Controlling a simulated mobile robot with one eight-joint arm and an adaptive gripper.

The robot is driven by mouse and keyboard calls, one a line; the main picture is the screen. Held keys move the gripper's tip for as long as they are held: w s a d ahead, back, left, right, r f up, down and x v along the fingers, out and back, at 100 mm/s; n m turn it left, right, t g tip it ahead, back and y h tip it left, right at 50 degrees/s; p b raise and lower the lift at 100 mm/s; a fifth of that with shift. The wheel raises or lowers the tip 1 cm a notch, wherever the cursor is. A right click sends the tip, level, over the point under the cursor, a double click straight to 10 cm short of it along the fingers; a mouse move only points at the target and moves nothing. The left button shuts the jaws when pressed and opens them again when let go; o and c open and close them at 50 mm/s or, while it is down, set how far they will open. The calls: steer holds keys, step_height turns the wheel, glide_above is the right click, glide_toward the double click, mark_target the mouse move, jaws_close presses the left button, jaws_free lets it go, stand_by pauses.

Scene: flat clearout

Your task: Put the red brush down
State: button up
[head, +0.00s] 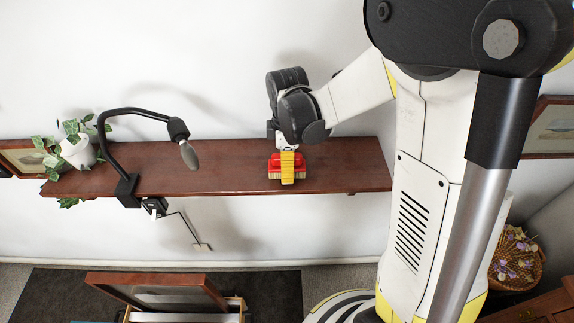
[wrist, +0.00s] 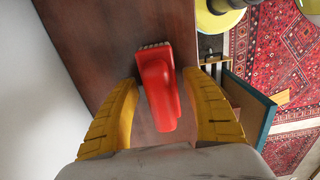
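The red brush (head: 274,163) rests on the brown wall shelf (head: 225,172), right of its middle, with pale bristles downward. My gripper (head: 287,168) is directly over it, pointing down, and one yellow finger hides the brush's middle in the head view. In the wrist view, the red brush (wrist: 158,92) lies between the two yellow fingers of my gripper (wrist: 160,76). The fingers are spread, with a narrow strip of shelf (wrist: 100,40) showing on each side of the brush. They appear not to touch it. The bristle edge shows at the brush's far end.
A black clamp lamp (head: 127,188) and a potted plant (head: 78,152) stand on the shelf's left part. Shelf between lamp and brush is clear. Below are an open wooden box (head: 160,290) and a dark mat (head: 50,290). A wicker basket (head: 515,262) is at right.

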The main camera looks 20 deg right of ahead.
step_height(320, 180, up, 10)
steer(key=shift+s+d+r+p, duration=0.15)
steer(key=shift+r+p, duration=0.1)
steer(key=shift+p, duration=0.45)
steer(key=s+r+m+t, duration=0.6)
steer(key=s+m, duration=0.6)
steer(key=m, duration=0.2)
steer(key=shift+s+d+t, duration=0.2)
steer(key=shift+s+t, duration=0.15)
steer(key=shift+t, duration=0.25)
step_height(320, 180, down, 21)
steer(key=b, duration=2.1)
steer(key=shift+f, duration=0.15)
